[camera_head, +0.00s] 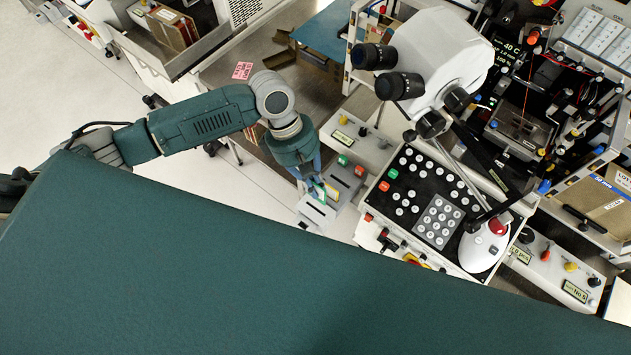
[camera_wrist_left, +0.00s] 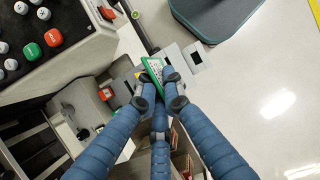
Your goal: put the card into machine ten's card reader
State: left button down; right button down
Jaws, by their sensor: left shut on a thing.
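My left gripper (camera_head: 320,190) comes down from above beside the machine's front edge. It is shut on the card, which is green with a pale printed face and shows clearly in the left wrist view (camera_wrist_left: 154,68) between the blue fingertips (camera_wrist_left: 158,82). In the head view only a small green and yellow part of the card (camera_head: 331,192) shows. A light grey card reader (camera_head: 315,214) stands just below the fingertips; it also shows in the left wrist view (camera_wrist_left: 196,58), past the card. The card appears apart from the slot; the exact gap is unclear. My right gripper is not in view.
A grey box with green and red buttons (camera_head: 345,178) adjoins the reader. A black keypad panel (camera_head: 425,200) and a white microscope (camera_head: 440,55) stand to the right. A pink slip (camera_head: 242,70) lies behind my arm. Pale floor (camera_head: 215,165) is open left of the reader.

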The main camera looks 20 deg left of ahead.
pick_arm(q)
jog(key=shift+s+d+f, duration=0.1)
jog(key=shift+f, duration=0.1)
notch_tip(320, 180, down, 4)
jog(key=shift+r+b, duration=0.2)
jog(key=shift+b, duration=0.15)
jog(key=shift+f, duration=0.9)
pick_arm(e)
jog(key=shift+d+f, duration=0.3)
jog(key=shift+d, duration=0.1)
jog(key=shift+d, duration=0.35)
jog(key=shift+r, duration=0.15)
pick_arm(q)
jog(key=shift+r, duration=0.1)
jog(key=shift+p, duration=0.4)
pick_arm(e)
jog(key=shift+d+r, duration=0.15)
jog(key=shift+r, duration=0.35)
